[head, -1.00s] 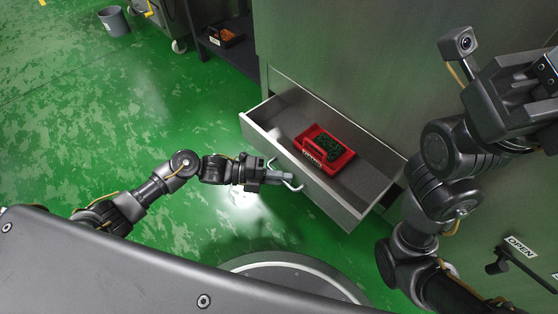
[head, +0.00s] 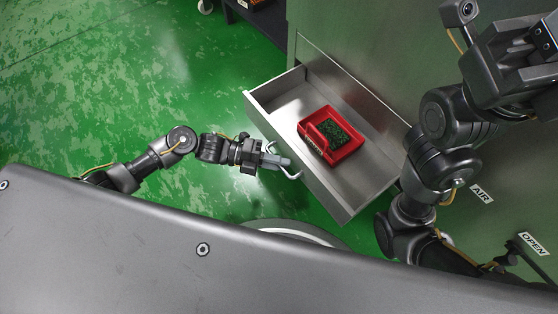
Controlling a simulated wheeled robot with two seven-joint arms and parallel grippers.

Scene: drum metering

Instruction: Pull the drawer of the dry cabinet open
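The dry cabinet (head: 390,45) is a large grey-green body at the upper right. Its drawer (head: 375,185) stands well out from the front, with its inside showing. The drawer handle (head: 292,175) is a pale bar on the drawer front. My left gripper (head: 277,161) is at the handle, with its fingers closed around the bar; the exact contact is small in the picture. A red tray (head: 346,158) with dark green contents lies inside the drawer. My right gripper (head: 530,62) is raised at the upper right, away from the drawer; its fingers are not clear.
An AIR label (head: 482,194) and an OPEN label (head: 534,243) beside a dark lever are at the right, near my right arm. The green floor (head: 130,85) at the left is clear.

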